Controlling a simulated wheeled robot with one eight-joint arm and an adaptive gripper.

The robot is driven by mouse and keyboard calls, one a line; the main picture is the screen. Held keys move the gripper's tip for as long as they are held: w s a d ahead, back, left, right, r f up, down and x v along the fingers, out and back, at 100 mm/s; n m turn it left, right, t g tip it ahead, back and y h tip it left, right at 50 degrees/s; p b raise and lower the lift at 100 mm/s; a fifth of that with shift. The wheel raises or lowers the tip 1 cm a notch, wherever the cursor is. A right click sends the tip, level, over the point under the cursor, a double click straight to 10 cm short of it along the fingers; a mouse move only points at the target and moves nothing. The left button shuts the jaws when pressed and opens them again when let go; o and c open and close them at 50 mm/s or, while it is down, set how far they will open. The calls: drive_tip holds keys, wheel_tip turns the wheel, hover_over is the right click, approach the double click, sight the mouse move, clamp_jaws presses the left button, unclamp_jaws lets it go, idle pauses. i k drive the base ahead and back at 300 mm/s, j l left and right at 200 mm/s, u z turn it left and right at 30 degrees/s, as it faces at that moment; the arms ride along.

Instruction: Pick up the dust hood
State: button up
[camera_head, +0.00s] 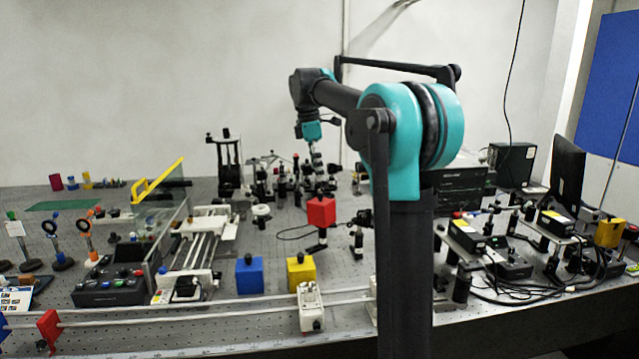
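I cannot tell for certain which thing is the dust hood. A red box-shaped cover (321,211) sits on top of a dark post near the middle of the bench. A blue box (250,276) and a yellow box (301,272) stand on the bench in front of it, to the left. My gripper (315,164) points down over the back middle of the bench, beyond and above the red cover and apart from it. Its fingers are small and blend into the dark optics behind, so their opening is unclear. I see nothing clearly held.
Dense optics posts (285,185) crowd the back middle. A white rail (180,313) runs along the front with a white carrier (311,306). A clear panel with a yellow edge (158,181) stands at left. Cabled instruments (510,258) fill the right. My arm hides part of the centre right.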

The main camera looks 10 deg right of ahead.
sight(249, 270)
drive_tip(key=k, duration=1)
